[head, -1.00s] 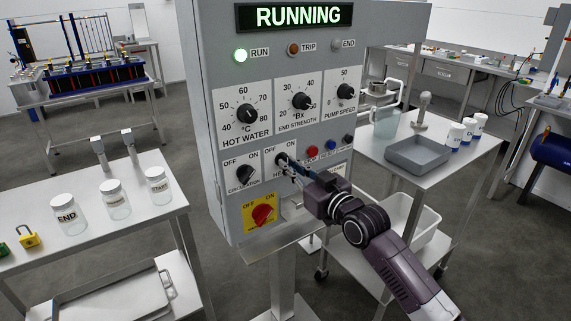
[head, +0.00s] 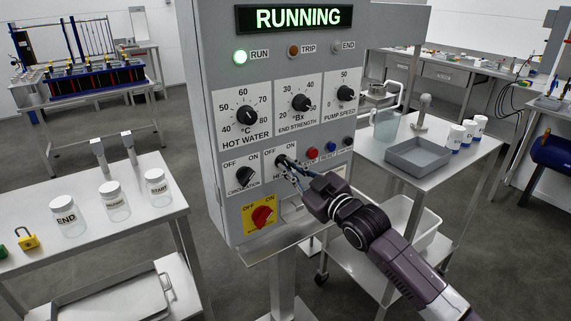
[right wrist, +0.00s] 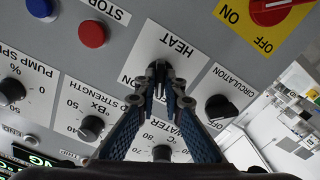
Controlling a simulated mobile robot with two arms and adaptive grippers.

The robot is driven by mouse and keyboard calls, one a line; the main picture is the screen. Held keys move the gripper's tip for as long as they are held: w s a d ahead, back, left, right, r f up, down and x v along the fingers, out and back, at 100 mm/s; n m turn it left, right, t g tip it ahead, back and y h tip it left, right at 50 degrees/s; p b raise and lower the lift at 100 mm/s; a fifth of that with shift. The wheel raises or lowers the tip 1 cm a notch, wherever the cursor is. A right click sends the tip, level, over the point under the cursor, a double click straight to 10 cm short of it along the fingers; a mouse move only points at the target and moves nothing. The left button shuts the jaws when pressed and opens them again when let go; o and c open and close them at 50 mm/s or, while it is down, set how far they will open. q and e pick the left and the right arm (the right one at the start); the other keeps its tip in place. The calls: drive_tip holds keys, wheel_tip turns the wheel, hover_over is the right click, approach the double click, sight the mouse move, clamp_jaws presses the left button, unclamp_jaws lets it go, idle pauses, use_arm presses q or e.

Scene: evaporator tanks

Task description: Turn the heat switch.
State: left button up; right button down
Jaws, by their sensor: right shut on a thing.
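The heat switch (head: 280,160) is a dark rotary knob on the grey control panel, between OFF and ON marks, right of the circulation switch. My right gripper (head: 288,167) reaches it from the lower right, its two fingers closed on the knob. In the right wrist view, where the panel shows upside down, the fingertips (right wrist: 160,82) meet at the heat knob (right wrist: 181,86) under the HEAT label. The fingers cover much of the knob, so I cannot tell which mark it points to. My left gripper is not in view.
The circulation switch (head: 244,175) is close left, and a yellow plate with a red switch (head: 262,216) is below. Red and blue buttons (head: 312,153) are close right. The display (head: 296,17) reads RUNNING, with the green RUN lamp lit. Tables flank the panel.

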drive_tip(key=shift+f, duration=0.1)
drive_tip(key=shift+n+p, duration=0.35)
drive_tip(key=shift+n, duration=1.45)
drive_tip(key=c, duration=2)
unclamp_jaws()
drive_tip(key=shift+o, duration=0.2)
